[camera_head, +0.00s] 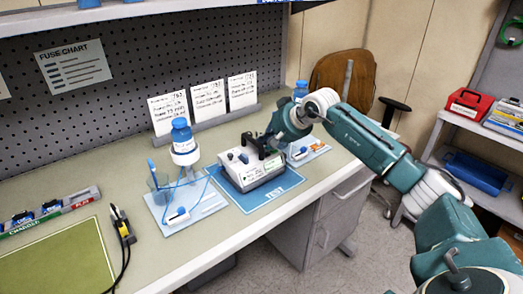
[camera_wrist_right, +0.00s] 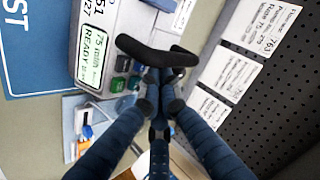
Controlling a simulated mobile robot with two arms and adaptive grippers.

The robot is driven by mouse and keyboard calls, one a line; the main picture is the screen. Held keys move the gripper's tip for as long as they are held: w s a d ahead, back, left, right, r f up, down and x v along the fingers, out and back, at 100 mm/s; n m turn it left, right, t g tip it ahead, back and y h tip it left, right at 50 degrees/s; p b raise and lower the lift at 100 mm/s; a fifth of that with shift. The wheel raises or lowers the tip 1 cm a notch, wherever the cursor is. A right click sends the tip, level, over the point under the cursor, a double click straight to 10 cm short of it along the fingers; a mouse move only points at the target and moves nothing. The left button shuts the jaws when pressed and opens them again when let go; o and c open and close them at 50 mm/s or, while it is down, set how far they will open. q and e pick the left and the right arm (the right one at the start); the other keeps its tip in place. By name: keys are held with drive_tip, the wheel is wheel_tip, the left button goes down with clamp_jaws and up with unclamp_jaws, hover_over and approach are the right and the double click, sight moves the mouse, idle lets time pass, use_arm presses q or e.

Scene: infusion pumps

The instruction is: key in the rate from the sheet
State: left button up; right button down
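The white infusion pump (camera_head: 243,176) sits on the blue TEST mat (camera_head: 285,190). In the right wrist view its lit green display (camera_wrist_right: 91,58) reads READY with what looks like a 75 above it. Dark and green keys (camera_wrist_right: 118,84) lie beside the display. Three printed sheets (camera_head: 208,98) stand behind; one sheet (camera_wrist_right: 263,25) shows 763 and a rate line. My left gripper is out of view.
Left of the pump, a blue-capped bottle (camera_head: 181,135) stands above a pale tray (camera_head: 207,203) with tubing. Another small tray (camera_head: 315,150) lies right of the pump. A tool with a black cable (camera_head: 122,226) and a green mat (camera_head: 60,258) are at front left.

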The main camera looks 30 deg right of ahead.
drive_tip(key=shift+f, duration=0.1)
idle(0.7)
drive_tip(key=shift+f+b, duration=0.3)
drive_tip(key=shift+b, duration=0.15)
drive_tip(key=shift+f+b, duration=0.45)
idle(0.5)
idle(0.3)
drive_tip(key=shift+r+p, duration=0.45)
drive_tip(key=shift+r, duration=0.35)
drive_tip(key=shift+r+p, duration=1.65)
drive_tip(key=shift+r, duration=0.95)
